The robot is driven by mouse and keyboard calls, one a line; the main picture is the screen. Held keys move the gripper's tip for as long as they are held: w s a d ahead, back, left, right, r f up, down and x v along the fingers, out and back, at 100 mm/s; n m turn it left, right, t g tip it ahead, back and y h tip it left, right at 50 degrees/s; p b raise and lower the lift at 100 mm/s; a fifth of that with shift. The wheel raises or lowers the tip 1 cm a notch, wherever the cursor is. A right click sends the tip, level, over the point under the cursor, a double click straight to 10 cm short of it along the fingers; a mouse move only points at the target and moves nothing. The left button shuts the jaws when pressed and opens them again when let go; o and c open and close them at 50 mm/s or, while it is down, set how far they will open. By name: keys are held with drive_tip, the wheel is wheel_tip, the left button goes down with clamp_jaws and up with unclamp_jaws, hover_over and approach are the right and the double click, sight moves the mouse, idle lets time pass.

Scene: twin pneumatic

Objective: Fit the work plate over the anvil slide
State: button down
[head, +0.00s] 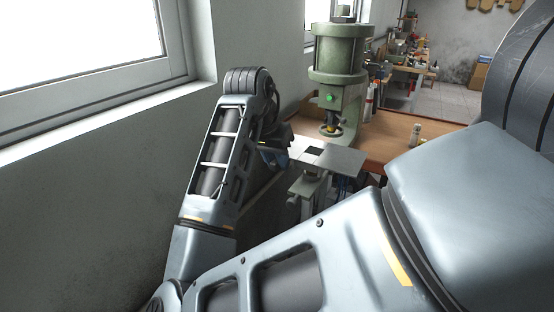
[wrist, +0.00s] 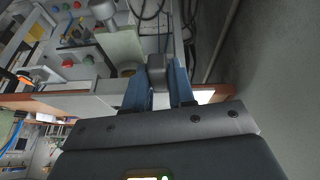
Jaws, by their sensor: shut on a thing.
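The work plate (head: 345,161) is a flat, pale grey plate with a dark square opening, in the head view. It lies roughly level in front of the green press, below its ram. My gripper (head: 273,155) is at the plate's left edge, partly hidden by my own arm. In the wrist view its blue fingers (wrist: 158,84) are shut with a grey block-like piece between them; I cannot tell which part of the plate this is. A green-grey bracket (head: 308,187), perhaps the anvil slide, shows under the plate. Whether the plate touches it is hidden.
The green press (head: 338,58) stands on a wooden bench (head: 393,136) and rises close behind the plate. The wall and window (head: 85,50) are close on the left. Cables (wrist: 190,25) show in the wrist view.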

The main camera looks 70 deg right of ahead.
drive_tip(key=shift+f+b, duration=1.4)
drive_tip(key=shift+f, duration=1)
idle(2.4)
drive_tip(key=c, duration=0.9)
unclamp_jaws()
drive_tip(key=shift+o, duration=0.2)
